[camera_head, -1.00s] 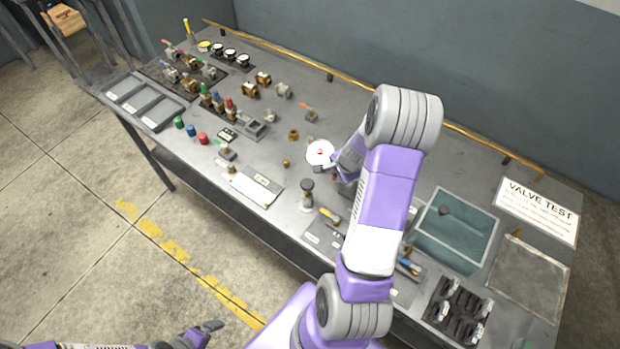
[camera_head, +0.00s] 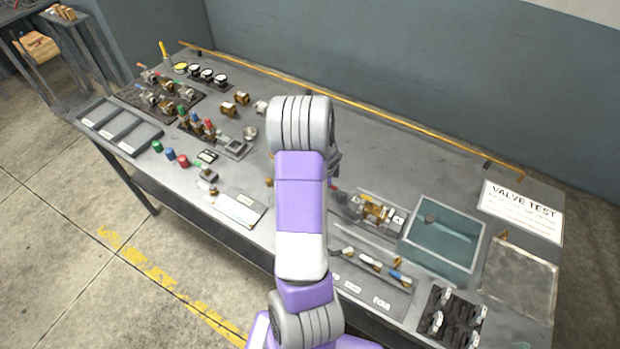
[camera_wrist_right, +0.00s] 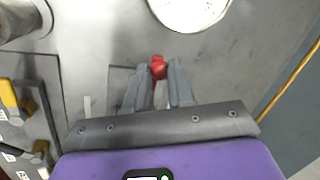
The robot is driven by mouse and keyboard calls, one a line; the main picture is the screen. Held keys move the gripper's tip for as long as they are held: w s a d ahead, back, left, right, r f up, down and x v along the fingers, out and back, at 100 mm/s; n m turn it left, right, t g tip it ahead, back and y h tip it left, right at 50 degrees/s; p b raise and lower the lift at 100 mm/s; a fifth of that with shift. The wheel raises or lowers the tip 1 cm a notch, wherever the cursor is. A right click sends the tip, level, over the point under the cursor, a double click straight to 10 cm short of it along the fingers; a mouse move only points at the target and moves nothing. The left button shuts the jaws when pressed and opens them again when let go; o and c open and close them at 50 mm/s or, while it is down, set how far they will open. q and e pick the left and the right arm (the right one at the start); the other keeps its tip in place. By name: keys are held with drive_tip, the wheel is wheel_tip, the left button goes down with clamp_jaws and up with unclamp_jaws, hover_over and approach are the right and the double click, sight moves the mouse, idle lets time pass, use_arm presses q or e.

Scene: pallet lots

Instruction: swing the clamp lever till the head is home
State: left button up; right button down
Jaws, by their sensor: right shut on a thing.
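In the right wrist view my right gripper (camera_wrist_right: 159,82) is shut on a red knob (camera_wrist_right: 158,66), which I take to be the clamp lever's end. The knob shows just past the fingertips; the rest of the lever is mostly hidden by the fingers. In the head view my right arm hides this gripper and the knob. A fixture with a brass-coloured body (camera_head: 375,212) sits on the bench right of the arm; I cannot tell whether it belongs to the clamp. The clamp head cannot be made out. My left gripper is out of view.
A white disc (camera_wrist_right: 190,8) lies beyond the fingertips, and a grey cylinder (camera_wrist_right: 22,18) stands at the left. On the bench are a teal-lined tray (camera_head: 447,236), a tool mat (camera_head: 372,285) and several valves (camera_head: 165,95) at far left.

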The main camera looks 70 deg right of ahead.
drive_tip(key=shift+s+f, duration=0.1)
drive_tip(key=shift+s, duration=0.1)
drive_tip(key=c, duration=1)
unclamp_jaws()
drive_tip(key=shift+a, duration=0.1)
drive_tip(key=shift+o, duration=0.2)
drive_tip(key=p+v, duration=0.5)
drive_tip(key=v, duration=0.2)
drive_tip(key=shift+w+r, duration=0.25)
drive_tip(key=shift+r, duration=0.2)
